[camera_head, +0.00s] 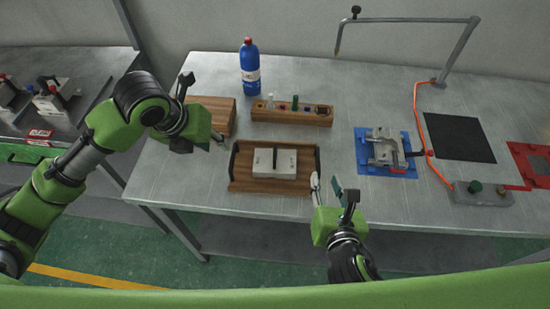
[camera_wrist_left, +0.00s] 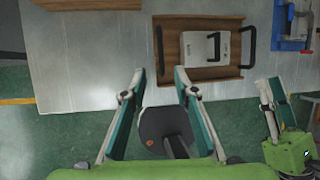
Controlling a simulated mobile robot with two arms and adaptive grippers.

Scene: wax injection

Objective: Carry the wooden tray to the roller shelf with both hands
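The wooden tray (camera_head: 240,166) lies on the metal table near its front edge. It has a black handle at its left and right ends and carries a pale block (camera_head: 264,163) with a dark bar. My left gripper (camera_head: 203,140) is left of the tray, apart from it. In the left wrist view its two fingers (camera_wrist_left: 160,72) are spread and empty, with the tray (camera_wrist_left: 170,50) beyond them. My right gripper (camera_head: 328,183) is just right of the tray's right handle, fingers apart and empty. I cannot clearly make out a roller shelf.
Behind the tray stand a wooden rack (camera_head: 290,116) and a blue bottle (camera_head: 249,67); a wooden box (camera_head: 216,112) is at the back left. A clamp fixture on a blue mat (camera_head: 369,162) lies to the right. Another bench (camera_head: 88,92) stands far left, across a floor gap.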

